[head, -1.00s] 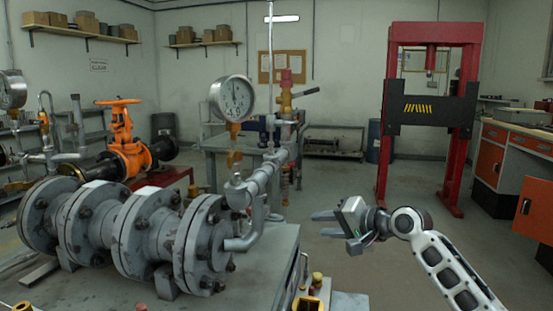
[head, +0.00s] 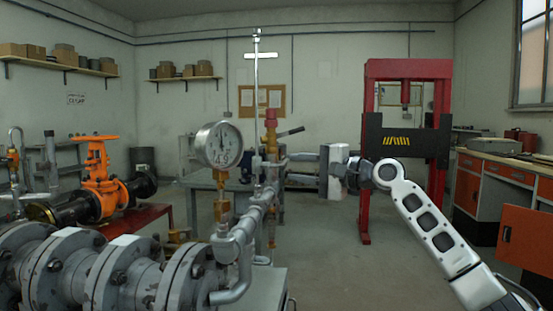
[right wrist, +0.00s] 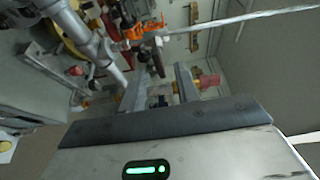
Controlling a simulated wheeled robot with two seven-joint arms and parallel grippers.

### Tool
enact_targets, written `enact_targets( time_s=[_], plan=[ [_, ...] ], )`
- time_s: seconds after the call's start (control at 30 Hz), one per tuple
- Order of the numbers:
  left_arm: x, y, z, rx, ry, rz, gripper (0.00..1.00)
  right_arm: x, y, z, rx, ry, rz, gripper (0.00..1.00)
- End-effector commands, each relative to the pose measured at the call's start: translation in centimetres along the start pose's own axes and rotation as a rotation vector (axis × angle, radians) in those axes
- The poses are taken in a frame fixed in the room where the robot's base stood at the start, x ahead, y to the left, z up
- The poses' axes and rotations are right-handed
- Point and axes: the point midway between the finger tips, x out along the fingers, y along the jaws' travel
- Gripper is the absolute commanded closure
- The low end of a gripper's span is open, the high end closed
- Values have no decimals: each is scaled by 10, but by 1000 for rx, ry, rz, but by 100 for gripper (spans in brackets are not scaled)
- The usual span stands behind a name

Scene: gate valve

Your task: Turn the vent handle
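A black lever handle (head: 291,132) sticks out to the right from a brass valve (head: 271,143) with a red cap (head: 271,117), beside the gauge pipework. I take it for the vent handle. My right gripper (head: 293,168) is to the right of the pipework and below the lever, its fingers pointing left. The fingers are apart with nothing held between them. In the right wrist view the gap between the fingers (right wrist: 160,80) shows, with the red cap (right wrist: 209,80) past the right finger. The lever is not clear there. My left gripper is out of view.
A pressure gauge (head: 219,145) stands on the pipe, left of the valve. A thin vertical rod with a crossbar (head: 261,55) rises beside it. Flanged grey pipe (head: 120,270) fills the lower left. An orange valve (head: 100,180) is behind. A red press frame (head: 366,210) stands behind my right arm.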

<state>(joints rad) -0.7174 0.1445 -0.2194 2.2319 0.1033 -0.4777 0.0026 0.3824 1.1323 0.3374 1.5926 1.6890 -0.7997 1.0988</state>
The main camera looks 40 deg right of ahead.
Motion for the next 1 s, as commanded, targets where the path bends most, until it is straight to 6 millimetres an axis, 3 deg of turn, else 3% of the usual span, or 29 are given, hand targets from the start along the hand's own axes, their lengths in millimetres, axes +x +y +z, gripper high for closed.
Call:
enact_targets(
  time_s=[0.13, 0.4, 0.77, 0.9, 1.0],
  plan=[
    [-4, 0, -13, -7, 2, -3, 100, 25, -5, 0, 3, -1, -4, 68],
    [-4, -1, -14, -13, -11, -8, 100, 56, -2, 0, 1, 0, -1, 68],
    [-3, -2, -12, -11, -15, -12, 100, 61, 1, 0, -2, 0, 1, 68],
    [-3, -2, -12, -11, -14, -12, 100, 61, 1, 0, -2, 0, 1, 100],
    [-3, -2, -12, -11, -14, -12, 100, 61, 1, 0, -2, 0, 1, 100]
  ],
)
